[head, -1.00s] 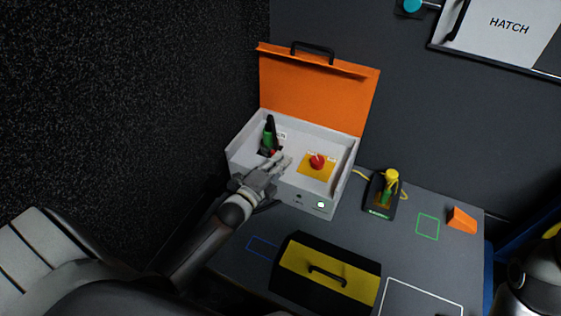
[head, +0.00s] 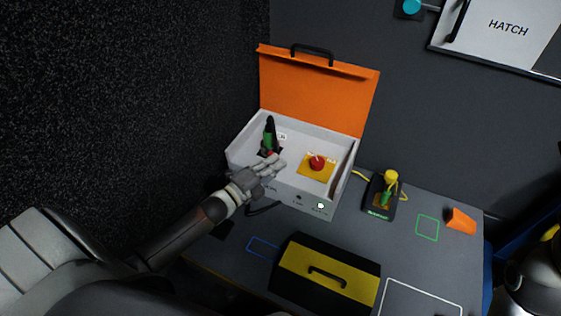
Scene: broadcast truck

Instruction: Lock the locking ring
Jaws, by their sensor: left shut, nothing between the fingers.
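A green and black connector or handle (head: 269,136) stands upright in the left part of the open grey case (head: 235,152). A small red part (head: 268,153) shows at its base, which may be the locking ring; it is too small to tell its position. My left gripper (head: 277,161) is shut and empty, over the front wall of the case. Its fingertips are just right of and in front of the connector's base; I cannot tell if they touch it. My right gripper is not in view.
A red knob (head: 317,163) on a yellow plate is right of my left fingertips. The orange lid (head: 315,95) stands open behind. A black and yellow toolbox (head: 325,274), a charger-like stand (head: 380,201) and an orange wedge (head: 461,221) are on the table.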

